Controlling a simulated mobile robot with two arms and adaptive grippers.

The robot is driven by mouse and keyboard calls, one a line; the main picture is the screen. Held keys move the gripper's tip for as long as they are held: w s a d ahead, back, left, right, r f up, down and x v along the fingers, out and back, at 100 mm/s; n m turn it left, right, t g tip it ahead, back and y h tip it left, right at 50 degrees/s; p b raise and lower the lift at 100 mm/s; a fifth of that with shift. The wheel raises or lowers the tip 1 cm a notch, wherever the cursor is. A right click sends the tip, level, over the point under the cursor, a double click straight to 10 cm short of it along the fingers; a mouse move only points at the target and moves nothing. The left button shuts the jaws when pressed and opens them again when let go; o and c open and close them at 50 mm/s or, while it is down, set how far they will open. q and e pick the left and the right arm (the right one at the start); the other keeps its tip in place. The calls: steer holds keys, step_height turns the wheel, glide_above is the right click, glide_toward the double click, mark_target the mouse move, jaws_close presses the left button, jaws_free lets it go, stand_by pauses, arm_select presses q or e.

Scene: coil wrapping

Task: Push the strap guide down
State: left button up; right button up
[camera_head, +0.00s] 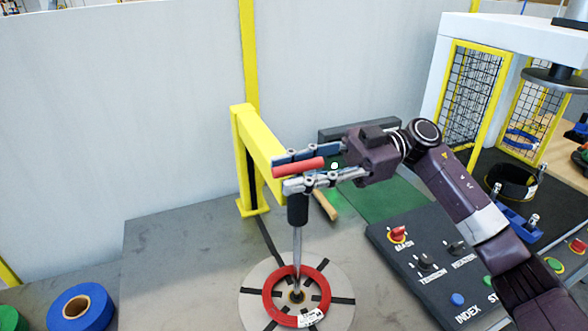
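The strap guide appears to be the black cylinder (297,209) with a thin metal rod (297,252) below it, hanging at the end of a yellow arm (256,140) on a yellow post. A red handle (298,168) sticks out at the end of that arm. My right gripper (283,172) reaches in from the right. Its two fingers lie along the handle, one above and one below, and look closed on it. The rod's tip is over the middle of a red coil (268,308) on a round grey plate (342,312). My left gripper is not in view.
A black control panel (405,267) with knobs and buttons lies at the right under my arm. A white press frame (446,62) with yellow mesh guards stands behind it. Blue tape (61,312) and green tape (12,321) rolls sit at the lower left. The left tabletop (175,255) is clear.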

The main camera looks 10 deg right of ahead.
steer(key=shift+r, duration=0.1)
steer(key=shift+d, duration=0.25)
steer(key=w+d, duration=0.2)
steer(key=d, duration=0.9)
steer(key=shift+w+d, duration=0.15)
